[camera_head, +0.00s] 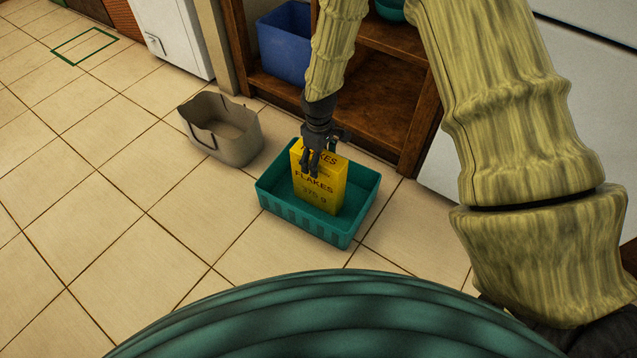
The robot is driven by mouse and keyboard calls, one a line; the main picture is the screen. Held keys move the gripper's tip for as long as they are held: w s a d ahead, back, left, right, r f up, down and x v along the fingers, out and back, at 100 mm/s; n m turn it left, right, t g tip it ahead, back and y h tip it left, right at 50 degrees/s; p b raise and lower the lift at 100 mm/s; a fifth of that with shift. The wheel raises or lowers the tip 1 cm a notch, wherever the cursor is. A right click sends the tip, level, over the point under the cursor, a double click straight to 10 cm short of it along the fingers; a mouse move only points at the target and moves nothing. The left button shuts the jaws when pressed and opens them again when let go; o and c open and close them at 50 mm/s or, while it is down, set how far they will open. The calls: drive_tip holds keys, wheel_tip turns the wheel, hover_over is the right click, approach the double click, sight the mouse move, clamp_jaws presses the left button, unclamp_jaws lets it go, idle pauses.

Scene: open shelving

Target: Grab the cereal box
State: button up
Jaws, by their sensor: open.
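The yellow cereal box (321,194), printed "FLAKES", stands upright in a teal basket (294,220) on the tiled floor. My gripper (312,174) is open and points down at the box, overlapping its upper left front in the camera view. Part of the box's top and lettering is hidden behind the fingers. I cannot tell whether the fingers touch the box.
A beige bin (228,146) stands left of the basket. Behind is wooden open shelving (375,107) with a blue bin (284,47) inside. White cabinets stand left and right. The tiled floor on the left is clear, with a green outlined rectangle (84,47) farther back.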

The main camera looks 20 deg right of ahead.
wheel_tip(320, 180, down, 2)
drive_tip(key=shift+f+b, duration=0.15)
drive_tip(key=shift+b, duration=0.3)
clamp_jaws()
